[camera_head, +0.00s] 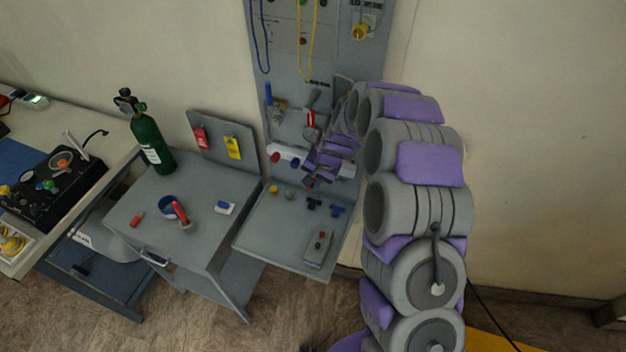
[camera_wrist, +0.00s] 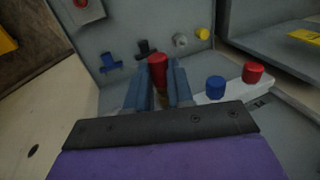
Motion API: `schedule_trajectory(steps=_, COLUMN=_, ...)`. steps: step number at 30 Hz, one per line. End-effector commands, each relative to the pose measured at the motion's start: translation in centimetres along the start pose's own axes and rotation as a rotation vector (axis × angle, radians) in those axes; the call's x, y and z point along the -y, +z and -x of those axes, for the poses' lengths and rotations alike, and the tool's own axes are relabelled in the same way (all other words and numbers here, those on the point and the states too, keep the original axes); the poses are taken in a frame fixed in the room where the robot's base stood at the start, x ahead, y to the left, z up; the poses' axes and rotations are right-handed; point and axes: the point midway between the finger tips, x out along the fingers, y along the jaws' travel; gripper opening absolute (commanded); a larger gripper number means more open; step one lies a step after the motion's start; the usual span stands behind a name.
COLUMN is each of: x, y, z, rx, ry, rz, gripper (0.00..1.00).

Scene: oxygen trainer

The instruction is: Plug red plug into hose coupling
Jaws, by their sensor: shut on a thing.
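My gripper (camera_wrist: 158,85) is shut on a red plug (camera_wrist: 158,70), which stands up between its two blue-grey fingers in the wrist view. The plug's lower end is hidden by the fingers and the dark gripper body. In the head view my gripper (camera_head: 325,168) is in front of the grey wall panel, just right of a white fitting (camera_head: 285,152) and above the grey shelf. The fitting has one red cap and one blue cap; it also shows in the wrist view (camera_wrist: 221,108). I cannot make out the hose coupling for certain.
The grey shelf (camera_head: 270,235) holds a yellow part (camera_head: 274,188), a black tee (camera_head: 313,203), a blue tee (camera_head: 337,210) and a grey block (camera_head: 319,249).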

Motion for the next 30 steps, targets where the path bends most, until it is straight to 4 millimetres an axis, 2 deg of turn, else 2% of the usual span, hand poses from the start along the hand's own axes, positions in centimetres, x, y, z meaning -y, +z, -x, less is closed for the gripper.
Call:
schedule_trajectory(steps=1, x=-0.3, y=0.2, z=-0.4, rx=0.009, ry=0.006, rz=-0.002, gripper=0.00)
schedule_trajectory(steps=2, x=-0.3, y=0.2, z=-0.4, rx=0.009, ry=0.006, rz=-0.002, gripper=0.25)
schedule_trajectory(steps=10, x=-0.1, y=-0.1, z=-0.1, rx=-0.002, ry=0.000, rz=-0.001, gripper=0.50)
schedule_trajectory(steps=22, x=-0.1, y=-0.6, z=0.9, rx=-0.010, ry=-0.007, rz=-0.001, gripper=0.51)
schedule_trajectory(steps=30, x=-0.3, y=-0.8, z=4.2, rx=-0.011, ry=-0.009, rz=-0.001, gripper=0.51)
